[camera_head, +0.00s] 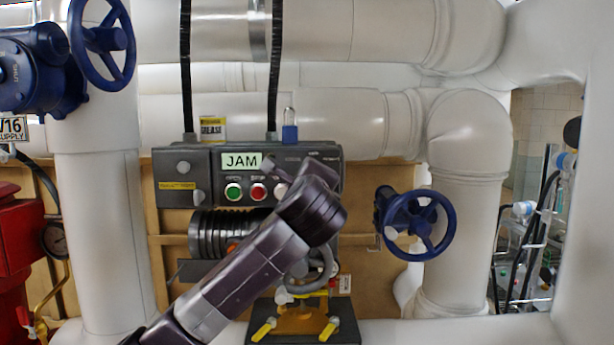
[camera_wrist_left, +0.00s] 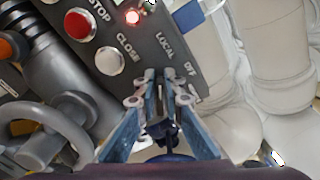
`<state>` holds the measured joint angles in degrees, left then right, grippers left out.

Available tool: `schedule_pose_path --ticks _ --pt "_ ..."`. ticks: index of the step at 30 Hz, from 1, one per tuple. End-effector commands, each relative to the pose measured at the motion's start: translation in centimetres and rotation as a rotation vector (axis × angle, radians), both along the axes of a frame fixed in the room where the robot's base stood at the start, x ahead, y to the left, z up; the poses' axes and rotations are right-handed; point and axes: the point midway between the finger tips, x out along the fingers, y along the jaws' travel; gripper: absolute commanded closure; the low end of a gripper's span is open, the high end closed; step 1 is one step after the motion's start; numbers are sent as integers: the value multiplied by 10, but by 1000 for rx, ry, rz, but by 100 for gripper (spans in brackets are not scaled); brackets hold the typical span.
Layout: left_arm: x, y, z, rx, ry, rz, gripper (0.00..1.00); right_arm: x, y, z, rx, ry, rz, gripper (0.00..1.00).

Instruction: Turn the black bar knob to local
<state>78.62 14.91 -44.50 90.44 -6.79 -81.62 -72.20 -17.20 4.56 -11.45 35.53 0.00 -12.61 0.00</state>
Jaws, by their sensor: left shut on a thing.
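My left gripper (camera_wrist_left: 161,82) is shut on the black bar knob (camera_wrist_left: 158,94) at the box's face. Only a dark sliver of the knob shows between the fingers, so its exact angle is hard to tell. My right gripper is in neither view.
Green (camera_head: 233,192) and red (camera_head: 259,192) buttons sit close beside my arm. A blue handwheel (camera_head: 418,224) stands right of the box. Thick white pipes (camera_head: 465,230) surround the box.

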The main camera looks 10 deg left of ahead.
Motion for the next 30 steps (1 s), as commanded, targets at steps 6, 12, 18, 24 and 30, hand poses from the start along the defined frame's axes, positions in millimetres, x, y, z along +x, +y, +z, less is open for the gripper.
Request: schedule_pose_path --ticks 6,12,18,24,30 --pt "0 0 1 1 -2 0 90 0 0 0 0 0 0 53" --pt "0 0 1 0 -1 0 74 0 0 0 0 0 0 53" --pt "0 0 0 1 0 0 74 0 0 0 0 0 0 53" --pt "-3 -1 1 1 -1 -1 74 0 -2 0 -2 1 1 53" --pt "-28 -8 1 2 -4 -3 74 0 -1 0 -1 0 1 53"
